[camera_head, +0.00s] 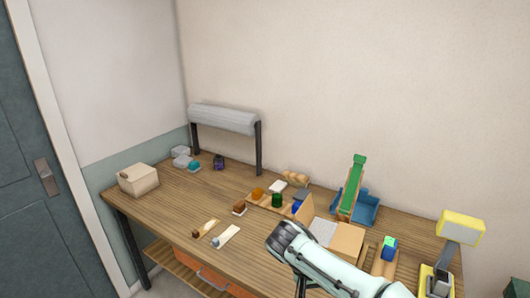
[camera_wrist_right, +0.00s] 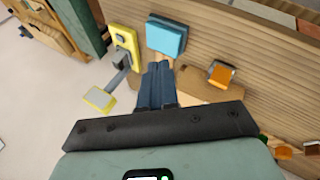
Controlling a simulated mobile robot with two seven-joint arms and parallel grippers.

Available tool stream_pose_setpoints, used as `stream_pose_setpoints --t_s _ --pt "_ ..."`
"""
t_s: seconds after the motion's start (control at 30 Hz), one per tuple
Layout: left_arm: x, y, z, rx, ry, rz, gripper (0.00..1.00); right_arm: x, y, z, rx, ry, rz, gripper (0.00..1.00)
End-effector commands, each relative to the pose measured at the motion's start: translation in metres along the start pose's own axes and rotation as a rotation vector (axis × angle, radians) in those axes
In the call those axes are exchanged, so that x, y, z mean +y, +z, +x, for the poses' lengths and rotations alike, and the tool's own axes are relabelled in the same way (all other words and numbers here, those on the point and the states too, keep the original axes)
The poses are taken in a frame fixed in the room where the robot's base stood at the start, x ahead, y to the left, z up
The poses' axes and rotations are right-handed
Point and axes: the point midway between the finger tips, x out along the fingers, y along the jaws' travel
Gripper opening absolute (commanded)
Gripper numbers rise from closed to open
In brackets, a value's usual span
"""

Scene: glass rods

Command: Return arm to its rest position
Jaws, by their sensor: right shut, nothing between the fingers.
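My right arm (camera_head: 335,272) comes in from the lower right in the head view and reaches over the front of the wooden table. Its dark rounded joint (camera_head: 290,240) shows above the table's front part. The right gripper's fingers are not clearly visible in the head view. In the right wrist view, my right gripper (camera_wrist_right: 158,68) has its dark blue fingers together, with nothing between them. Its tips are just below a light blue block (camera_wrist_right: 166,37) in the picture; I cannot tell the gap. My left gripper is in neither view.
The wooden table (camera_head: 160,205) holds a beige box (camera_head: 138,179), a grey lamp-like bar (camera_head: 224,119), a green upright piece (camera_head: 352,187) on a blue tray (camera_head: 369,212), a cardboard-coloured box (camera_head: 347,242) and a yellow-headed stand (camera_head: 460,228). Small coloured pieces, including a green one (camera_head: 277,200), sit mid-table.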

Motion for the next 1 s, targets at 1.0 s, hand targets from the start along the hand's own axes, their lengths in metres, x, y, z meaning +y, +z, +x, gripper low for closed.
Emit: stream_pose_setpoints --t_s 1.0 --pt "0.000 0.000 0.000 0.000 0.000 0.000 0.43 -0.204 0.351 0.319 -0.411 -0.873 0.082 0.00"
